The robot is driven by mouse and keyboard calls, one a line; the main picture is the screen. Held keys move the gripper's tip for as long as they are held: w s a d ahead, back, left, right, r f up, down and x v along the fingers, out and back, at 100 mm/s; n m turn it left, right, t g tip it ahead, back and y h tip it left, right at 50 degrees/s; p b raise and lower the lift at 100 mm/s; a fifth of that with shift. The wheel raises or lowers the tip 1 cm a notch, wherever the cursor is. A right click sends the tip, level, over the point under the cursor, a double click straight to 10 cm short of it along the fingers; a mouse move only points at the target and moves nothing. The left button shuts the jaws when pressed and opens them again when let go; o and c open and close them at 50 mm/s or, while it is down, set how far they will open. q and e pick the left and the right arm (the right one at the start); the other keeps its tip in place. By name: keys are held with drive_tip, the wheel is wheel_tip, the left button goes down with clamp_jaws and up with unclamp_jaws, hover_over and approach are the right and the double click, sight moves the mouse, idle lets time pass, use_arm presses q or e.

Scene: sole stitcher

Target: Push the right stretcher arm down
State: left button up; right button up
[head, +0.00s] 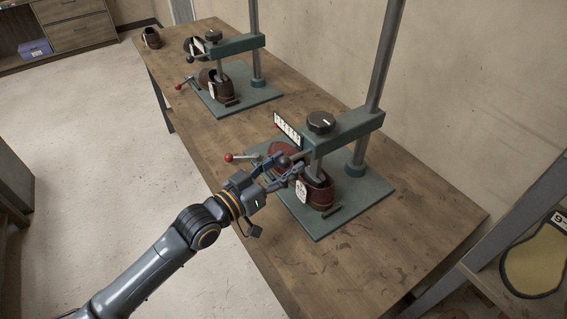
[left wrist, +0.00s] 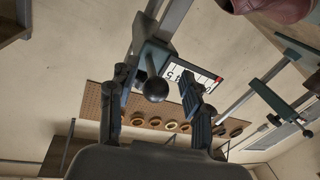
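The right stretcher (head: 345,130) stands on a green base plate (head: 372,190) on the wooden table, with a tall grey post and a green crossbar. A black ball knob (head: 283,160) ends its arm, left of the round dial (head: 320,122). My left gripper (head: 288,172) is at this knob. In the left wrist view my open gripper (left wrist: 155,100) has a finger on either side of the black knob (left wrist: 156,89), apparently without closing on it. A dark red shoe (head: 318,192) with a white tag sits under the crossbar. My right gripper is out of view.
A red-knobbed lever (head: 229,157) sticks out left of the right stretcher. A numbered scale (head: 287,130) is beside the dial. A second stretcher (head: 235,45) with a shoe stands farther back on the table (head: 185,55). The table's right front is clear.

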use_arm(q)
drive_tip(key=shift+a+r, duration=0.1)
drive_tip(key=shift+r, duration=0.05)
drive_tip(key=v, duration=1.2)
